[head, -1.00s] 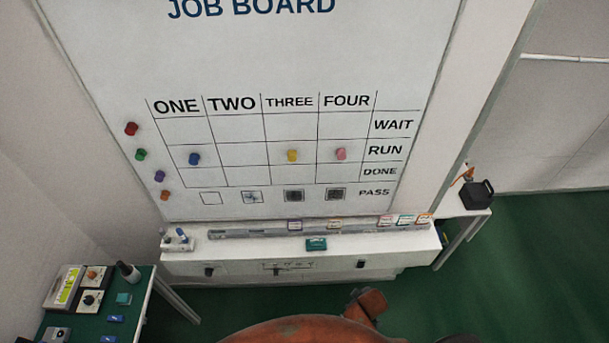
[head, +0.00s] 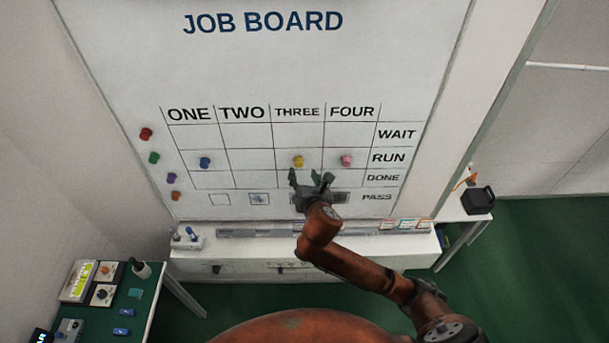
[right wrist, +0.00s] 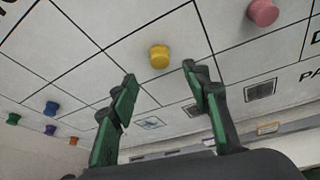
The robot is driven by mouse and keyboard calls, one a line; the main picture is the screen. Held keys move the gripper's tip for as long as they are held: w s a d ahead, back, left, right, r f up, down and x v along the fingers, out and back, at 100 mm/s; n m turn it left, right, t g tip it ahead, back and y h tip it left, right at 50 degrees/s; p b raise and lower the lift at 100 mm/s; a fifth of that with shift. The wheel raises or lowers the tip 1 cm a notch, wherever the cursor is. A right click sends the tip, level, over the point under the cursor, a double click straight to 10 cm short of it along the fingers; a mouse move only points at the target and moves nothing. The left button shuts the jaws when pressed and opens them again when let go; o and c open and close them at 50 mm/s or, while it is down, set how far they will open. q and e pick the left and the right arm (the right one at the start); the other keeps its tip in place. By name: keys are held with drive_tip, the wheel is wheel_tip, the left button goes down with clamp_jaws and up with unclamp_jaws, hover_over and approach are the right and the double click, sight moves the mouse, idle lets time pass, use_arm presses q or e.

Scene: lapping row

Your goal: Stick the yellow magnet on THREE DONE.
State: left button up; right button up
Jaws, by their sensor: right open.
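The yellow magnet (head: 298,161) sticks on the job board (head: 400,60) in the THREE column, RUN row. It also shows in the right wrist view (right wrist: 160,56), just beyond the fingertips and between their lines. My right gripper (head: 311,178) is open and empty, in front of the lower part of the THREE column, just below the magnet. Its two green-padded fingers (right wrist: 160,85) stand apart in the right wrist view. The THREE DONE cell is partly hidden behind the fingers in the head view. My left gripper is not in view.
A pink magnet (head: 346,160) sits at FOUR RUN and a blue one (head: 204,162) at ONE RUN. Several magnets line the board's left edge. A ledge (head: 260,232) runs below the board. A green-topped bench (head: 130,307) stands at lower left.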

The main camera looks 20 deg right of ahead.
sight(298, 165)
drive_tip(key=p+x, duration=0.1)
drive_tip(key=x, duration=0.6)
drive_tip(key=shift+w+f, duration=0.1)
drive_tip(key=shift+w, duration=0.15)
clamp_jaws()
idle(0.3)
drive_tip(key=shift+s+a, duration=0.15)
drive_tip(key=shift+s, duration=0.1)
drive_tip(key=shift+s+a+p, duration=0.1)
drive_tip(key=shift+s+p, duration=0.25)
drive_tip(key=shift+s, duration=0.25)
drive_tip(key=shift+s+a+p, duration=0.2)
drive_tip(key=shift+s+p, duration=0.2)
drive_tip(key=shift+s, duration=0.05)
